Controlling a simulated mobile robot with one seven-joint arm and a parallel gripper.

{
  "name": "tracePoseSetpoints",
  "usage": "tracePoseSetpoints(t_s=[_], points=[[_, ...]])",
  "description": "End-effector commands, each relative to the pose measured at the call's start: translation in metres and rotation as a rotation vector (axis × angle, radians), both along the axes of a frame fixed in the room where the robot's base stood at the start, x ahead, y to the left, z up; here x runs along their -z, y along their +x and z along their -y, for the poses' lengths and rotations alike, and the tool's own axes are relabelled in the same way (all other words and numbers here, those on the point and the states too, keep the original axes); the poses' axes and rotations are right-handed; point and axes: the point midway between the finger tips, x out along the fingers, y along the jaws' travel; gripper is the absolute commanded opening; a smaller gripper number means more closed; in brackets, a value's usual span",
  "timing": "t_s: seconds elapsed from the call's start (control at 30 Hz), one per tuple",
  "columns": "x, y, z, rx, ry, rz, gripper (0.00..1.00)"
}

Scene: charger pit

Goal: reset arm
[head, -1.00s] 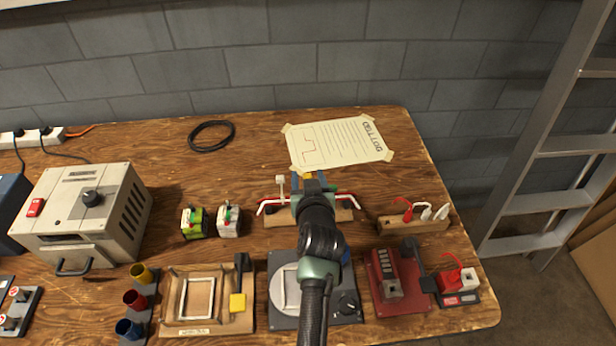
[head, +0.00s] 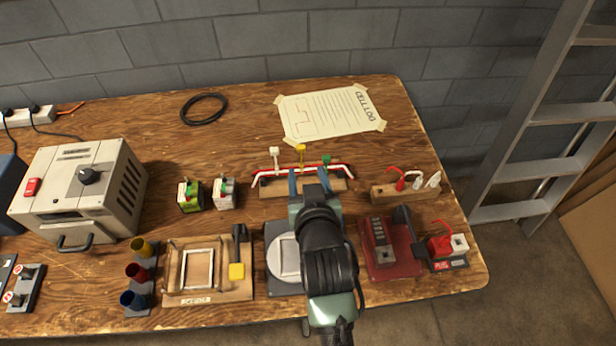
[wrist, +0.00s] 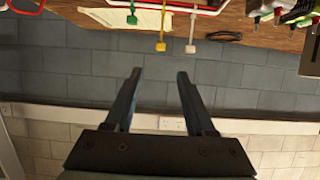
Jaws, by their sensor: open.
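My gripper (head: 308,183) is open and empty, with its two blue fingers apart, in front of the wooden rack with the red-and-white bar (head: 303,186). My arm reaches up over the dark plate with the pale disc (head: 285,255) and hides part of it. In the wrist view my gripper (wrist: 158,76) also shows open with nothing between the fingers. The rack's white, yellow (wrist: 161,46) and green tags hang at the top of that view, apart from the fingers.
A beige box with a dial (head: 80,195) stands at the left. Two small battery-like blocks (head: 206,194), a wooden jig (head: 208,283), coloured cups (head: 140,272), a red device (head: 388,250) and a clip block (head: 405,190) crowd the table. A ladder (head: 535,150) stands right of it. A paper sheet (head: 330,113) lies behind.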

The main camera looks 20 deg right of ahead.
Motion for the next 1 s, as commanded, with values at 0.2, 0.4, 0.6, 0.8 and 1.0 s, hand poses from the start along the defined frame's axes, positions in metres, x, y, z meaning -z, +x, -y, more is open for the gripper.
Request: tracePoseSetpoints(t_s=[0.2, 0.4, 0.6, 0.8, 1.0], points=[[-0.004, -0.01, -0.003, 0.0, 0.001, 0.0, 0.55], [-0.004, -0.01, -0.003, 0.0, 0.001, -0.001, 0.55], [-0.004, -0.01, -0.003, 0.0, 0.001, 0.0, 0.55], [-0.014, -0.006, -0.006, -0.004, 0.001, 0.017, 0.55], [-0.108, 0.023, -0.036, -0.047, 0.004, 0.189, 0.55]])
